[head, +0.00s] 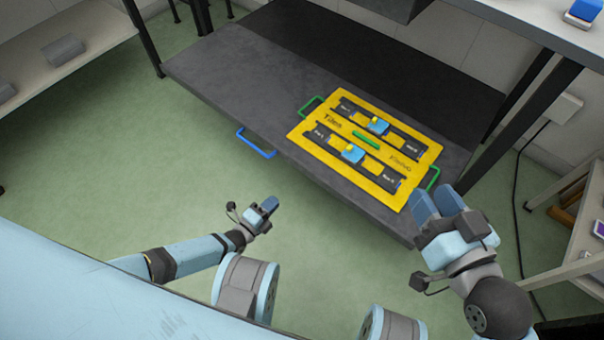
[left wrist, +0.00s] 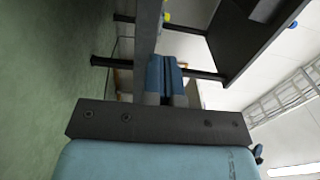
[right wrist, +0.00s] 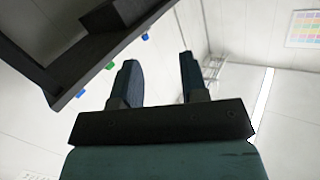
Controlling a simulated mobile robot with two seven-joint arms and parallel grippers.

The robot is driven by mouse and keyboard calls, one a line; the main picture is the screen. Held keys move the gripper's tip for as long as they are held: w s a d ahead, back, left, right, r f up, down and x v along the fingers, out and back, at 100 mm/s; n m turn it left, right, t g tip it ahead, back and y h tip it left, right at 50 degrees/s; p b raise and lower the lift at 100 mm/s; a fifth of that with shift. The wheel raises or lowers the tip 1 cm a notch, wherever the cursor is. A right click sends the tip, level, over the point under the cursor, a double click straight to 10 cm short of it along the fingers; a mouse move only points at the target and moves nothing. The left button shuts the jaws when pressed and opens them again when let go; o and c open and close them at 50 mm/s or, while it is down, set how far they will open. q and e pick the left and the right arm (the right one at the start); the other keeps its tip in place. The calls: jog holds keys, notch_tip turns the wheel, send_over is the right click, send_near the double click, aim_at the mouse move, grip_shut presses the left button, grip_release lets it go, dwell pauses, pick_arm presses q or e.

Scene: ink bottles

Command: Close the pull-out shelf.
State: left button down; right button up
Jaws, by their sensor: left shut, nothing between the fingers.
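The pull-out shelf (head: 220,75) is a dark grey board standing out from a darker surface behind it. A blue handle (head: 256,142) sits on its front edge, left of the middle. My left gripper (head: 269,204) is in front of the shelf, below and apart from the blue handle. Its fingers are together and empty, also in the left wrist view (left wrist: 166,75). My right gripper (head: 425,200) appears by the shelf's front right corner, near the yellow tray; I cannot tell whether it touches. Its fingers stand apart and empty in the right wrist view (right wrist: 157,82).
A yellow tray (head: 296,134) with green handles lies on the shelf's right part, carrying dark holders and two blue bottles (head: 378,125). Side tables stand left (head: 95,20) and right (head: 583,232). A dark table leg (head: 525,120) rises at the right. Green floor is clear at front left.

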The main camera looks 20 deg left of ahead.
aim_at(306, 169)
pick_arm(q)
jog(key=b+x, duration=0.6)
jog(key=x, duration=0.6)
jog(key=shift+w+d, duration=0.25)
jog(key=shift+w, duration=0.1)
jog(key=shift+w+d+r, duration=0.1)
jog(key=shift+w+d, duration=0.05)
jog(key=shift+w, duration=0.25)
pick_arm(e)
jog(key=w+d+n+t, duration=0.1)
jog(key=n, duration=0.1)
jog(key=w+d+r+n+t+y, duration=0.1)
jog(key=n, duration=0.1)
jog(key=shift+w, duration=0.4)
pick_arm(q)
jog(key=shift+w+r, duration=0.1)
pick_arm(e)
jog(key=shift+w+r, duration=0.1)
